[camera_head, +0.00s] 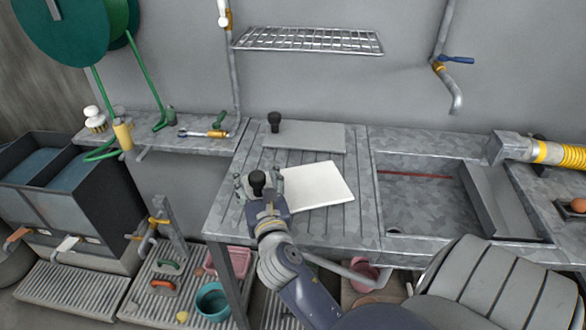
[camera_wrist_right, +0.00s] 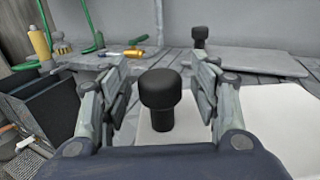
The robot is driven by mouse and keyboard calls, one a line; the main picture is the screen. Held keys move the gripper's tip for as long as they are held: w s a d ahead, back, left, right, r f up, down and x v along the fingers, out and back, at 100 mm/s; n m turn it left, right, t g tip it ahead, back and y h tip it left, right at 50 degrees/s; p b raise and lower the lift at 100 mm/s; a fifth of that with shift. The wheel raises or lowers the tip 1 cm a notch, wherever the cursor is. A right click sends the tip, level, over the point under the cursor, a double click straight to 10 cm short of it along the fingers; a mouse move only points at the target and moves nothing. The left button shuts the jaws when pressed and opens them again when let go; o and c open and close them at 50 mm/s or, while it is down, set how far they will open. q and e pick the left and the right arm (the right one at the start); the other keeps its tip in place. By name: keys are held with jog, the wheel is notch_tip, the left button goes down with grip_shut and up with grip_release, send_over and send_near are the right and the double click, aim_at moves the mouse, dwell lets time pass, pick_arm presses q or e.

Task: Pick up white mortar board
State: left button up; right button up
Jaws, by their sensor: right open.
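The white mortar board (camera_head: 322,186) lies flat on the ribbed part of the metal counter (camera_head: 222,215). Its black knob handle (camera_head: 257,181) stands up at its left side. My right gripper (camera_head: 258,183) is at that handle. In the right wrist view the handle (camera_wrist_right: 161,98) stands between the two open fingers of my right gripper (camera_wrist_right: 162,92), with a gap on both sides. The board's white surface (camera_wrist_right: 275,125) shows at the right there. My left gripper is not in view.
A grey board (camera_head: 310,136) with a black knob (camera_head: 274,121) lies behind the white one. A sink basin (camera_head: 425,205) is to the right. A wire rack (camera_head: 305,40) hangs on the wall above. A yellow-handled tool (camera_head: 217,134) lies on the left shelf.

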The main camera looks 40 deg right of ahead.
grip_shut()
jog(key=shift+r, duration=0.1)
